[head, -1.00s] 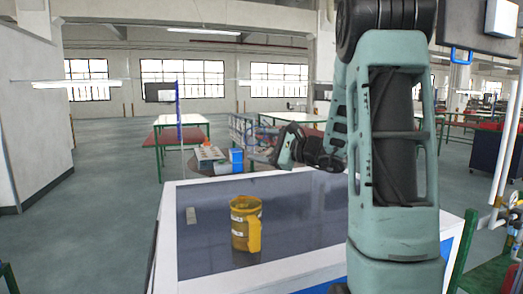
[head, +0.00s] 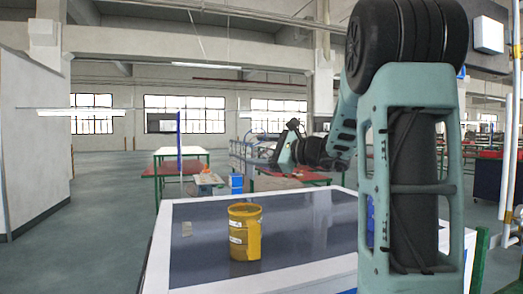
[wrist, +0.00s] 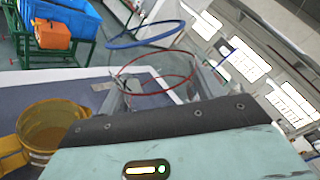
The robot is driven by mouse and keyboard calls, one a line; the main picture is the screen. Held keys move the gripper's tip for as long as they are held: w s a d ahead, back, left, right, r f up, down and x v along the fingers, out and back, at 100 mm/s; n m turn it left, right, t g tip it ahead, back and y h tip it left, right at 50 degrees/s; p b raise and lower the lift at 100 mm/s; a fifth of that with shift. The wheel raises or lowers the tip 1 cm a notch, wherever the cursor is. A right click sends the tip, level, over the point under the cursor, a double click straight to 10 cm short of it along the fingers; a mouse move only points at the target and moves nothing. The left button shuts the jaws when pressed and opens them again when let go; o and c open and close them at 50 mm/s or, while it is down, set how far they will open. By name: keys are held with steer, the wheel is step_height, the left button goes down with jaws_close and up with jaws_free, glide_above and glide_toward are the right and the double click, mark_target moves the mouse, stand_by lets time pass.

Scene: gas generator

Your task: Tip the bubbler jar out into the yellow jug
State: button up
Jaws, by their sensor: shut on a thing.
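My gripper (wrist: 158,86) is shut on the bubbler jar (wrist: 160,93), a clear vessel with a red ring and a blue ring. In the head view my gripper (head: 280,145) is up near the table's far edge, beyond the jug and apart from it. The jar is barely visible there. Its contents and exact tilt cannot be told.
The dark-topped table with a white rim (head: 300,262) is mostly bare around the jug. A small pale item (head: 187,229) lies left of it. Beyond are a blue bin (head: 236,183) and an orange item (wrist: 52,34) on a green-framed table.

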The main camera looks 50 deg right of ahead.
mark_target(265, 132)
steer(key=shift+a+r+m+p, duration=0.15)
steer(key=shift+r+m+p, duration=0.65)
steer(key=shift+p, duration=1.4)
steer(key=shift+a+r+m+p, duration=0.15)
steer(key=shift+r+m+p, duration=0.2)
steer(key=shift+m+p, duration=1.35)
steer(key=shift+n+p, duration=0.3)
steer(key=shift+p, duration=0.55)
steer(key=r+m+p, duration=0.1)
steer(key=m+p, duration=0.1)
steer(key=a+r+m+p, duration=0.1)
steer(key=p, duration=0.2)
steer(key=shift+s+a+r+m, duration=0.1)
steer(key=shift+s+a+m, duration=0.1)
steer(key=shift+m, duration=0.2)
steer(key=shift+a+r+m+p, duration=0.25)
steer(key=shift+m+p, duration=0.35)
steer(key=shift+p, duration=0.15)
